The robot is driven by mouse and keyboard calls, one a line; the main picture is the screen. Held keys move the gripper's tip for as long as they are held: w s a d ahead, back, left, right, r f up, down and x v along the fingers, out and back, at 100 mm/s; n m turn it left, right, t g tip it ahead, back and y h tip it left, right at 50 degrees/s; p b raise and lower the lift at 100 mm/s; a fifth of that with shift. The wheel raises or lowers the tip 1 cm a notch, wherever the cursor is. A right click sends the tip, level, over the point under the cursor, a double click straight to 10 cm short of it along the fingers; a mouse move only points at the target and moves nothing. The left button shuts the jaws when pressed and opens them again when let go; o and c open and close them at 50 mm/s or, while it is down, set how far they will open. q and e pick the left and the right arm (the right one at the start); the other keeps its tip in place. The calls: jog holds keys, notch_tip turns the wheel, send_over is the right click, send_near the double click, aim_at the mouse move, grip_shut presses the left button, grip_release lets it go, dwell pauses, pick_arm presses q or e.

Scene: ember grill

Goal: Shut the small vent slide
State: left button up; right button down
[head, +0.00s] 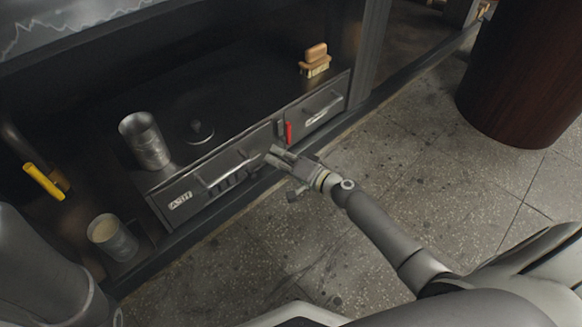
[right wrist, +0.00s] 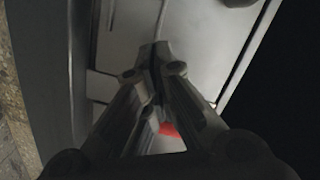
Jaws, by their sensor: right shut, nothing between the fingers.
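The grill's low front panel has a drawer (head: 215,168) marked with a label that seems to read ASH. Dark vent slots (head: 222,185) show low on its front, partly hidden. A small upright red tab (head: 288,131) stands between this drawer and the right-hand one; I cannot tell whether it belongs to the vent slide. My right gripper (head: 274,154) is shut and empty, its tips close to the front just left of and below the tab. In the right wrist view the shut fingers (right wrist: 156,52) cover much of the panel, and red (right wrist: 170,129) shows behind them. My left gripper is not in view.
A metal cup (head: 146,140), a dark round knob or lid (head: 200,131) and a wooden brush (head: 315,61) stand on the top. A filled tin (head: 112,237) and a yellow-handled tool (head: 44,181) are at left. A dark barrel (head: 520,75) stands at right; the tiled floor between is clear.

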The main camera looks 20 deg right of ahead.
aim_at(249, 165)
jog(key=a+f, duration=0.1)
jog(key=s+a, duration=0.1)
jog(key=a, duration=0.1)
jog(key=shift+s+f+b, duration=0.1)
jog(key=shift+f+b, duration=0.25)
jog(key=shift+f, duration=0.05)
jog(key=shift+a, duration=0.1)
jog(key=shift+s+a, duration=0.2)
jog(key=shift+a, duration=0.3)
jog(key=shift+s+a, duration=0.2)
jog(key=shift+a, duration=0.3)
